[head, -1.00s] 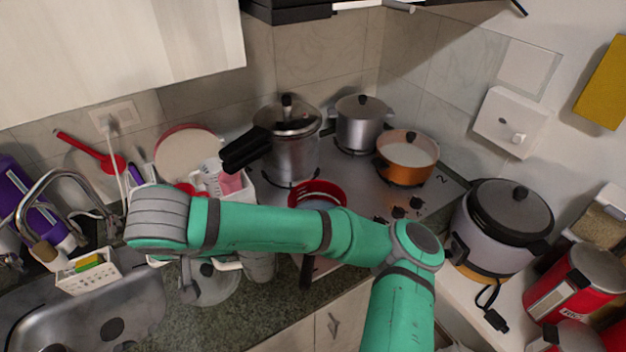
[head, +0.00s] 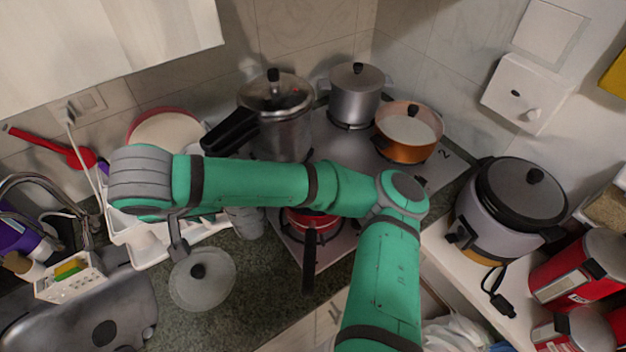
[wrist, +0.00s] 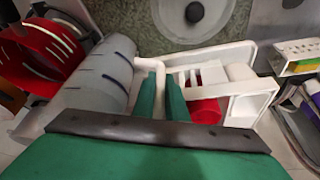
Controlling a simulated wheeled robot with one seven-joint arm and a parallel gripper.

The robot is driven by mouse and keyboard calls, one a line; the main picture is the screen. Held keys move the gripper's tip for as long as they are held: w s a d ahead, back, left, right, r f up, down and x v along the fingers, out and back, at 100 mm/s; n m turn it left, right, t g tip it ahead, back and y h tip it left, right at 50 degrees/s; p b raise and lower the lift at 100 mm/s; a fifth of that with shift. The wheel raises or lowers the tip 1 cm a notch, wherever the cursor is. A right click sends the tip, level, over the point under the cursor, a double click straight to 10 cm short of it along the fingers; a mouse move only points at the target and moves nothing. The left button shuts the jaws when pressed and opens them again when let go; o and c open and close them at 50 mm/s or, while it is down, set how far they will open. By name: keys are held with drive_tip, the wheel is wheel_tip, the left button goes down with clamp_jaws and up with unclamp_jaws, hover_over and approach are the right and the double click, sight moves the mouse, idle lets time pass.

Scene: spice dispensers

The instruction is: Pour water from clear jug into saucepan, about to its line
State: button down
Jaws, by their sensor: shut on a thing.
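The clear jug (wrist: 85,85) is a translucent grey vessel with dark marks, at the left in the wrist view. My gripper (wrist: 160,92) is shut on its pale handle (wrist: 150,66). In the head view the jug (head: 246,218) shows partly below my forearm, just left of the saucepan; my fingers are hidden there. The red saucepan (head: 312,222) sits on the cooktop, its rim behind my arm and its dark handle toward the front. In the wrist view the saucepan (wrist: 38,58) is beside the jug, with pale marks inside. The water level cannot be made out.
A white dish rack (head: 140,240) stands left of the jug. A glass lid (head: 202,278) lies on the counter. A pressure cooker (head: 275,125), a steel pot (head: 355,95) and an orange pot (head: 408,135) occupy the cooktop behind. A rice cooker (head: 515,205) stands right.

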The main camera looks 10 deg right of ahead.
drive_tip(key=d+r+y, duration=0.1)
drive_tip(key=y, duration=0.1)
drive_tip(key=d+r+m+y, duration=0.1)
drive_tip(key=r, duration=0.1)
drive_tip(key=shift+r+y, duration=0.25)
drive_tip(key=shift+y, duration=0.15)
drive_tip(key=shift+w+d+r+g+y, duration=0.1)
drive_tip(key=shift+d+r+g+y, duration=0.25)
drive_tip(key=shift+d+y, duration=0.15)
drive_tip(key=shift+d+r+y, duration=0.25)
drive_tip(key=shift+y, duration=0.15)
drive_tip(key=shift+w+d+r+m+y+p, duration=0.1)
drive_tip(key=shift+d+r+m+y+p, duration=0.2)
drive_tip(key=shift+d+y, duration=0.4)
idle(0.5)
